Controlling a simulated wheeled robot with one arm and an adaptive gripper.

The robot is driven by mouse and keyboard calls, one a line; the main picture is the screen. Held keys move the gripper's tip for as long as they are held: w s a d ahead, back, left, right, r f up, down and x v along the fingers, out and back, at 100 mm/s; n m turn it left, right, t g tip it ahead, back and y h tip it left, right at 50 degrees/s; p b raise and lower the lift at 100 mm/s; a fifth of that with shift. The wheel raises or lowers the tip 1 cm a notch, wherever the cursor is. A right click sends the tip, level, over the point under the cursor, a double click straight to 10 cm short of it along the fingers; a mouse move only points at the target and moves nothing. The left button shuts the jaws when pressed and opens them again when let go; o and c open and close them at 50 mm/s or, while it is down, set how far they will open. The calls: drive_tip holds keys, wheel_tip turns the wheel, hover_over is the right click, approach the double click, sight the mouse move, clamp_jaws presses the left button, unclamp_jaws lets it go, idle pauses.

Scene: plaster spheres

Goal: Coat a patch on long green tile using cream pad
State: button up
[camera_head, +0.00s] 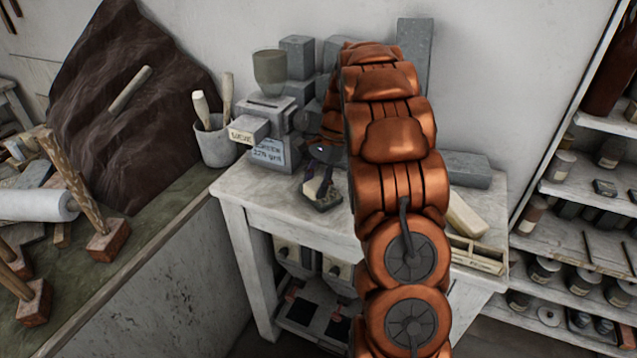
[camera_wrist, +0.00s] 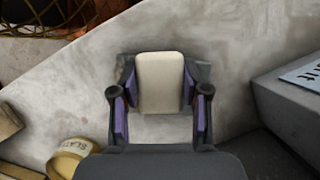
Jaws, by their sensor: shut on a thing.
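My gripper (camera_wrist: 160,103) is shut on the cream pad (camera_wrist: 160,80), with purple-lined fingers on its two sides. A dark grey-green tile (camera_wrist: 202,71), which looks like the long green tile, lies on the pale tabletop behind the pad. Its ends show on both sides of the pad and its middle is hidden. In the head view my gripper (camera_head: 318,183) is low over the table beside the grey machine, with the dark tile (camera_head: 326,204) just under it. I cannot tell whether the pad touches the tile.
A grey machine (camera_head: 268,125) with a label stands left of my gripper. A cup labelled like "SLATE" (camera_wrist: 70,158) sits at the lower left of the wrist view. A cream block (camera_head: 466,214) and a wooden tray (camera_head: 478,256) lie right of my arm. Shelves (camera_head: 580,245) stand further right.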

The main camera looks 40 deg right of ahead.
drive_tip(key=shift+s+a, duration=0.15)
drive_tip(key=shift+a, duration=0.8)
drive_tip(key=shift+w+d+f, duration=0.1)
drive_tip(key=shift+w+d, duration=0.1)
drive_tip(key=shift+d, duration=1.6)
drive_tip(key=shift+s+a, duration=0.2)
drive_tip(key=shift+a, duration=1.6)
drive_tip(key=shift+d+r, duration=0.1)
drive_tip(key=shift+r, duration=0.1)
drive_tip(key=shift+w+d+r+p, duration=0.15)
drive_tip(key=shift+d+r+p, duration=0.15)
drive_tip(key=shift+d+r, duration=0.5)
drive_tip(key=shift+f, duration=0.15)
